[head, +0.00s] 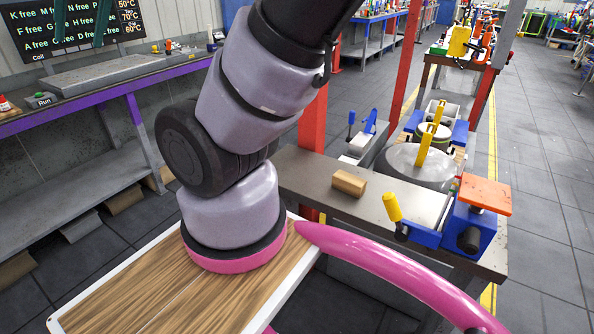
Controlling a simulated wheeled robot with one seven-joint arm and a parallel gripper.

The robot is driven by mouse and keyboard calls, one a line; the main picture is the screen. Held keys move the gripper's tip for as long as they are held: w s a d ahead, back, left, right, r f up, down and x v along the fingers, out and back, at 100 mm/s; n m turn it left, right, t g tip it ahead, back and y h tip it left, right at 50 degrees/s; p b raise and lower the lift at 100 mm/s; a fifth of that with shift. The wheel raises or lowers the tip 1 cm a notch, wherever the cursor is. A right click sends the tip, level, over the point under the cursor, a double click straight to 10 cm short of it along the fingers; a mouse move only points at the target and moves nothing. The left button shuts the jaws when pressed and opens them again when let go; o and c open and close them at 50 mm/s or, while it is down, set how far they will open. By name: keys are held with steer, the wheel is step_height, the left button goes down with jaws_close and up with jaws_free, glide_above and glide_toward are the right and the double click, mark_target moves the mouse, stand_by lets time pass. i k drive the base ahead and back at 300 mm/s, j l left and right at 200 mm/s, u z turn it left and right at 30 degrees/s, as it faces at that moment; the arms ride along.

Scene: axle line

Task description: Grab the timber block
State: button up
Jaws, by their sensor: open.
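The timber block (349,183), a small light-brown wooden piece, lies flat on the grey metal bench top (312,172) right of the picture's middle in the head view. It is in plain sight, and nothing touches it from above. My arm rises at the left of the block and leaves the picture at the top. My gripper is out of the picture, so its place relative to the block does not show.
A blue vise-like device with a yellow handle (392,206) and an orange plate (486,195) stands at the bench's right end. A red post (313,135) rises behind the bench. A purple-edged workbench (100,90) stands at the left. Bare bench surrounds the block.

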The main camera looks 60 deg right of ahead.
mark_target(355, 187)
steer(key=i+j+z, duration=0.4)
steer(key=i, duration=0.15)
steer(key=i+j+z, duration=0.35)
steer(key=i, duration=0.2)
steer(key=z, duration=2.25)
